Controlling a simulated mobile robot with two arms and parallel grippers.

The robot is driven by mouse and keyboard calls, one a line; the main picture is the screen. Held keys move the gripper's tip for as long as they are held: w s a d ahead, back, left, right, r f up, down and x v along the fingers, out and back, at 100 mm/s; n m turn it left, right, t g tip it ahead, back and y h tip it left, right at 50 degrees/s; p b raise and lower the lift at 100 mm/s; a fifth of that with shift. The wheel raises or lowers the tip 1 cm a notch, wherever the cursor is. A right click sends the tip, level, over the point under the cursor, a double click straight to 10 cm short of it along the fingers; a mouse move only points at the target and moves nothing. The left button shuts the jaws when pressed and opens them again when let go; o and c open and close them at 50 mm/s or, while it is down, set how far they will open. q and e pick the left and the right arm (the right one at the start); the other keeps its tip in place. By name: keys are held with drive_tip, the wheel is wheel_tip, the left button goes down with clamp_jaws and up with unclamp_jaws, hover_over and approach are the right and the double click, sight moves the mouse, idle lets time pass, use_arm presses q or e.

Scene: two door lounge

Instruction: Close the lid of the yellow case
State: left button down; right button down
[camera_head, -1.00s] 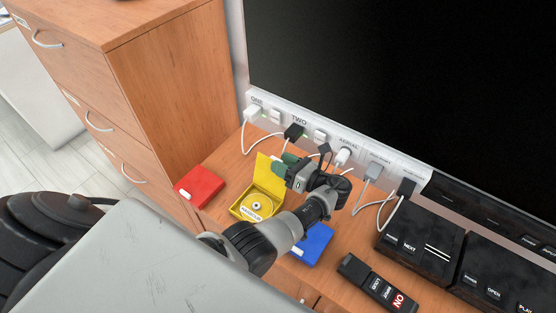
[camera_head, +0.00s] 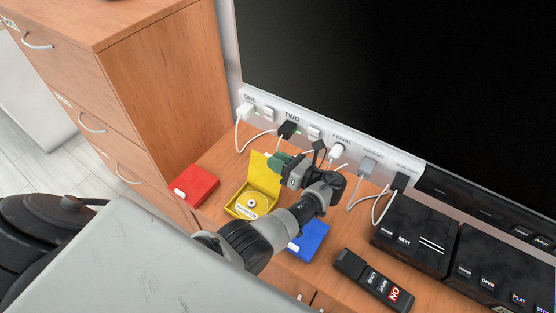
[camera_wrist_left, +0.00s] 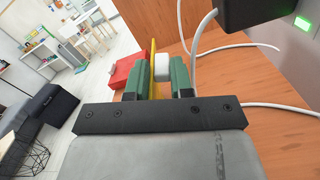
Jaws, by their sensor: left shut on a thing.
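The yellow case (camera_head: 242,210) sits on the wooden desk with its lid (camera_head: 264,176) standing up at the back. A round white disc (camera_head: 251,203) lies inside it. My left gripper (camera_head: 278,161) reaches over from the right, its green fingertips at the lid's upper right edge. In the left wrist view the lid shows edge-on as a thin yellow strip (camera_wrist_left: 153,70) between the green fingers (camera_wrist_left: 160,78), next to a small white block (camera_wrist_left: 164,66). The gripper is shut on the lid. My right gripper is not in view.
A red case (camera_head: 195,185) lies left of the yellow one, a blue case (camera_head: 309,240) to the right, partly behind my arm. White cables and plugs (camera_head: 287,130) line the strip behind. A remote (camera_head: 373,281) and black boxes (camera_head: 417,233) are at the right.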

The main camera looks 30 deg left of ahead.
sight(272, 179)
use_arm(q)
drive_tip(key=shift+s, duration=0.1)
drive_tip(key=shift+r, duration=0.1)
drive_tip(key=shift+s+a+r+n+p, duration=0.1)
drive_tip(key=shift+s+r+n+p, duration=0.2)
drive_tip(key=shift+s+n+p, duration=0.45)
drive_tip(key=shift+s+r+n+p, duration=0.1)
drive_tip(key=shift+s+n+p, duration=0.5)
drive_tip(key=shift+n+p, duration=0.1)
drive_tip(key=s+n, duration=0.1)
drive_tip(key=s+p, duration=0.1)
drive_tip(key=s+n+p, duration=0.1)
drive_tip(key=s, duration=0.1)
drive_tip(key=shift+a+f+n, duration=0.2)
drive_tip(key=shift+f+n, duration=0.05)
drive_tip(key=shift+n, duration=0.1)
drive_tip(key=shift+f, duration=0.1)
